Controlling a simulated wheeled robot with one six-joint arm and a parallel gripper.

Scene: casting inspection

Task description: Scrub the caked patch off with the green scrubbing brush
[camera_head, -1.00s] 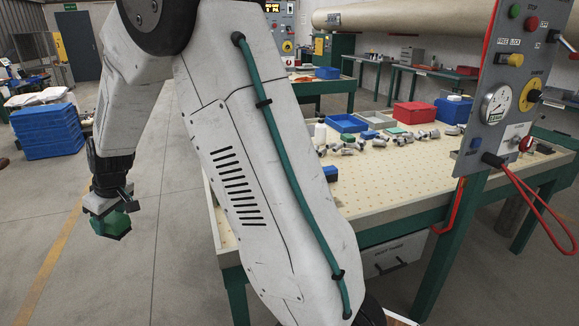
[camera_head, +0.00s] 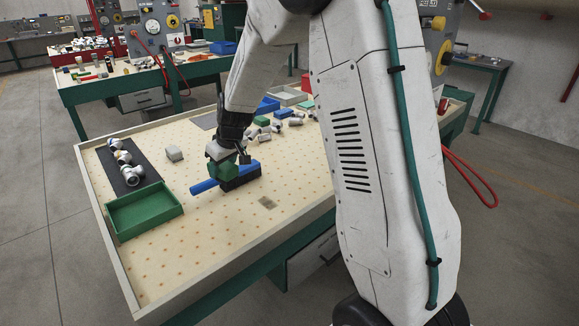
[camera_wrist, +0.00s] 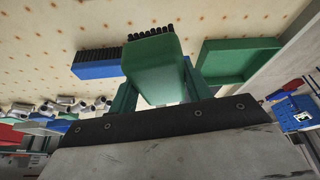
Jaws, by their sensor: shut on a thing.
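My gripper (camera_head: 226,156) is shut on the green scrubbing brush (camera_head: 213,168) over the pegboard-like table top (camera_head: 190,260). In the wrist view the green brush (camera_wrist: 152,72) sits between the fingers, with its black bristles pointing away from my wrist. A brown-grey caked patch (camera_head: 267,202) lies flat on the table top, right of and nearer than the brush in the head view. The brush appears apart from the patch. I cannot make out the patch in the wrist view.
A blue brush with dark bristles (camera_head: 206,187) lies close by my gripper; it also shows in the wrist view (camera_wrist: 95,70). A green tray (camera_head: 145,212), a dark mat with metal fittings (camera_head: 130,165) and a small grey block (camera_head: 174,153) are to the left. The front of the table is clear.

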